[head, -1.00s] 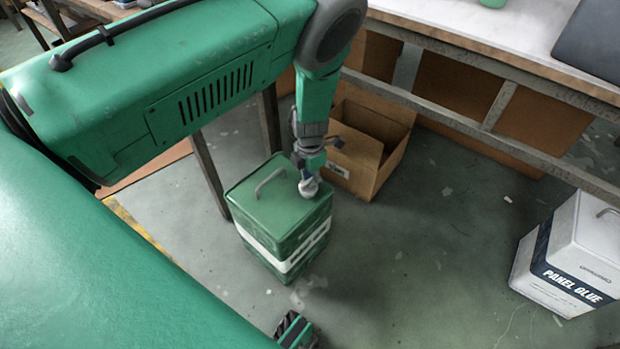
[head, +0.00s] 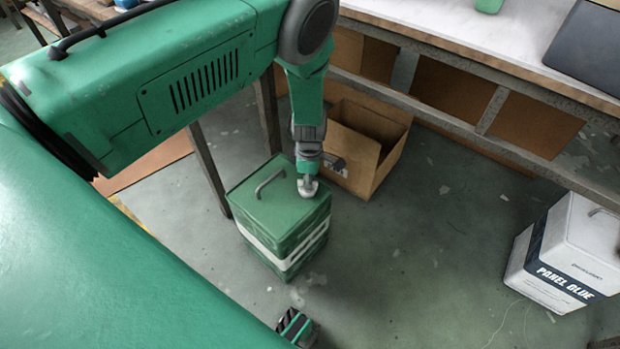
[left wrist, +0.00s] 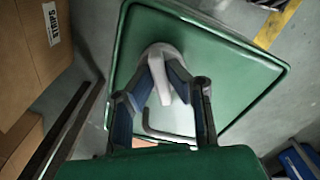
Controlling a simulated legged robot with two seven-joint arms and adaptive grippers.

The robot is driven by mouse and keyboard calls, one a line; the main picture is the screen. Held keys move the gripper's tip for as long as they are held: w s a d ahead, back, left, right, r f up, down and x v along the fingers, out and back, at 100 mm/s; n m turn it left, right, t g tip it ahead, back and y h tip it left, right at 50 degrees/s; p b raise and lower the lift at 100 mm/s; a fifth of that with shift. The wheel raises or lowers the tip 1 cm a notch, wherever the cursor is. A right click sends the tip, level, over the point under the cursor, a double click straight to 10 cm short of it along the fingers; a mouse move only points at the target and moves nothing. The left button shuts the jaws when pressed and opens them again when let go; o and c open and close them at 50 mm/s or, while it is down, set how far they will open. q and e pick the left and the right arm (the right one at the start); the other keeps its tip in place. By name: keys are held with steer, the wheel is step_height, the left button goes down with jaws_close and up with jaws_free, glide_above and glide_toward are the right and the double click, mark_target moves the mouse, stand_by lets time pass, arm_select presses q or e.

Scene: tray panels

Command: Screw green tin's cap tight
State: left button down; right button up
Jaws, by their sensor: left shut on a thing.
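The green tin (head: 262,215) stands upright on the floor, with a pale band round its side and a grey bar handle on its lid. Its whitish cap (head: 308,189) sits at the lid's far right corner. My left gripper (head: 307,180) comes down onto the cap from above and is shut on it. In the left wrist view the two fingers (left wrist: 163,82) close around the whitish cap (left wrist: 158,50), with the handle (left wrist: 150,128) close by. The cap's thread and seating are hidden.
An open cardboard box (head: 368,150) stands just behind the tin. A workbench (head: 480,35) runs along the back. A white panel glue tin (head: 565,262) stands at the right. The floor between the tins is clear.

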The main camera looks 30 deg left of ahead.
arm_select(q)
steer(key=m, duration=0.4)
steer(key=m+p, duration=0.1)
steer(key=m, duration=0.1)
steer(key=shift+s+a, duration=0.1)
steer(key=shift+s, duration=0.15)
steer(key=m, duration=0.6)
steer(key=shift+m+p, duration=0.3)
steer(key=shift+p, duration=0.1)
steer(key=m, duration=0.5)
steer(key=shift+a, duration=0.15)
steer(key=m, duration=0.6)
steer(key=shift+m, duration=0.5)
steer(key=c, duration=1.6)
jaws_free()
steer(key=shift+f, duration=0.1)
